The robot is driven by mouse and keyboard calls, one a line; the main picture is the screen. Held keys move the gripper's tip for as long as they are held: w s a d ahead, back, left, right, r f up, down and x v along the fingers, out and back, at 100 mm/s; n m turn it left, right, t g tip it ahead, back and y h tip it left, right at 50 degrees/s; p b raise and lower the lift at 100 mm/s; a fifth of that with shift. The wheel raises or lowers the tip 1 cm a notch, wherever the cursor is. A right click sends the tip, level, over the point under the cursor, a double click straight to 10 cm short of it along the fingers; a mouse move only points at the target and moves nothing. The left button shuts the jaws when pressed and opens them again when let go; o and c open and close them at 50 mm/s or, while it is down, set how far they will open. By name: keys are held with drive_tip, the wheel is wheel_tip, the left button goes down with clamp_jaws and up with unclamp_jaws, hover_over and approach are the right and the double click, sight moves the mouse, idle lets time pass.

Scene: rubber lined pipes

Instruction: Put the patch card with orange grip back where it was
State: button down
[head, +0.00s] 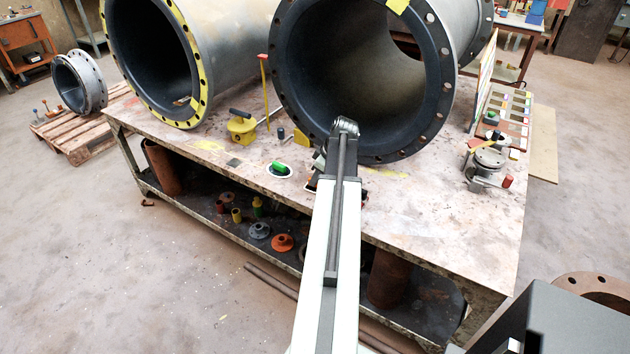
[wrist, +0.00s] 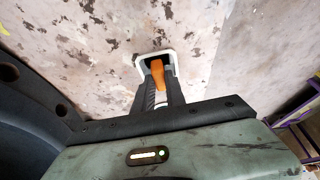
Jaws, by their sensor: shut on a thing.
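The patch card shows in the wrist view as a whitish, rounded square card (wrist: 172,57) with an orange grip (wrist: 157,74). My gripper (wrist: 160,90) is shut on the orange grip. The card lies just beyond the fingertips over the worn tabletop; I cannot tell whether it touches the surface. In the head view my arm hides most of the gripper and the card, in front of the right pipe's mouth. Another patch card with a green grip (head: 280,167) lies on the table to the left of my arm.
A large pipe with a dark flange (head: 440,85) stands close to my arm, and a yellow-rimmed pipe (head: 200,60) stands left. A yellow tool (head: 241,127) sits between them. A slotted rack (head: 508,112) and metal valve (head: 487,163) are at right. The table's front right (head: 450,225) is clear.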

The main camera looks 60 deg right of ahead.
drive_tip(key=c, duration=1.4)
unclamp_jaws()
drive_tip(key=shift+o, duration=0.2)
drive_tip(key=p+v, duration=0.7)
drive_tip(key=shift+d+r, duration=0.25)
drive_tip(key=shift+r, duration=0.2)
